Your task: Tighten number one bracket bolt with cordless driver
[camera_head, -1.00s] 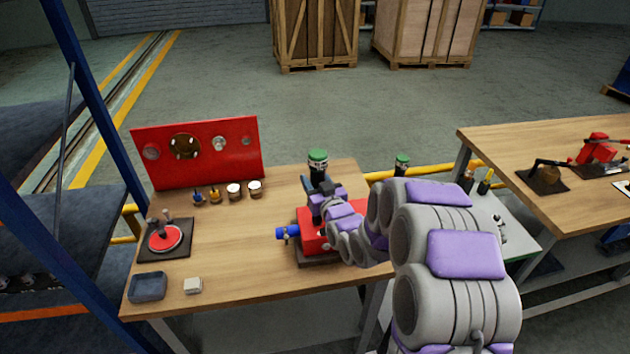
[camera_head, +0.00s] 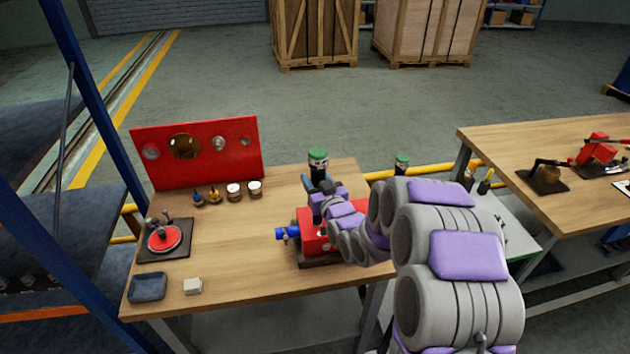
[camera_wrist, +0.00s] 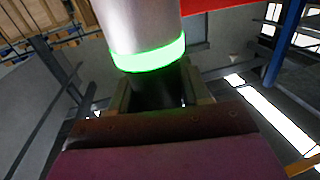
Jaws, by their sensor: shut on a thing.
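The cordless driver (camera_head: 318,163), dark with a green cap, stands upright in my gripper (camera_head: 325,196) above the wooden bench. In the wrist view, the driver (camera_wrist: 148,35) is a pale cylinder with a bright green ring, and its dark lower part sits between the jaws of my gripper (camera_wrist: 165,95). The jaws are shut on it. A red block (camera_head: 314,243) with a blue fitting (camera_head: 287,233) lies below and beside my gripper, partly hidden by my arm. I cannot make out the number one bracket bolt or the driver's tip.
A red upright panel (camera_head: 220,170) with round ports stands at the back left. Several small cups (camera_head: 234,191) line its foot. A red disc fixture (camera_head: 164,238), a dark tray (camera_head: 148,287) and a pale block (camera_head: 193,286) are at left. Another green-topped item (camera_head: 402,162) stands right.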

